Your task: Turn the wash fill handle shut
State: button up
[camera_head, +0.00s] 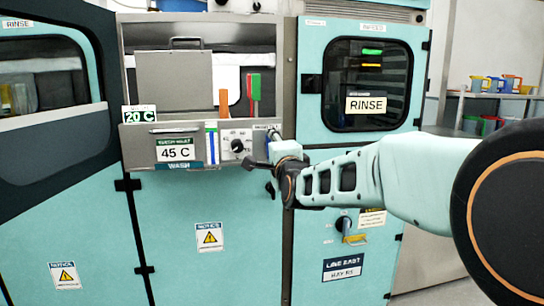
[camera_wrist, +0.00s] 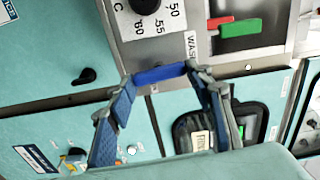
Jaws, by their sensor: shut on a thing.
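A blue bar-shaped handle (camera_wrist: 160,74), which I take as the wash fill handle, lies between the fingertips of my gripper (camera_wrist: 160,76) in the wrist view. One finger is at each end of the bar, and the gripper is shut on it. In the head view my gripper (camera_head: 262,163) is at the right end of the WASH control panel (camera_head: 222,152), just below a small WASH label. There the handle is mostly hidden by the gripper and wrist. A WASH label (camera_wrist: 190,45) also shows beside the handle in the wrist view.
A black dial (camera_head: 237,146) sits left of my gripper on the panel. Red and green upright pieces (camera_head: 255,90) stand above it. A RINSE door with a window (camera_head: 368,80) is at the right. A black latch (camera_wrist: 85,76) sticks out below the panel.

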jog(key=shift+m, duration=0.5)
jog(key=o, duration=1.2)
jog(key=shift+c, duration=0.2)
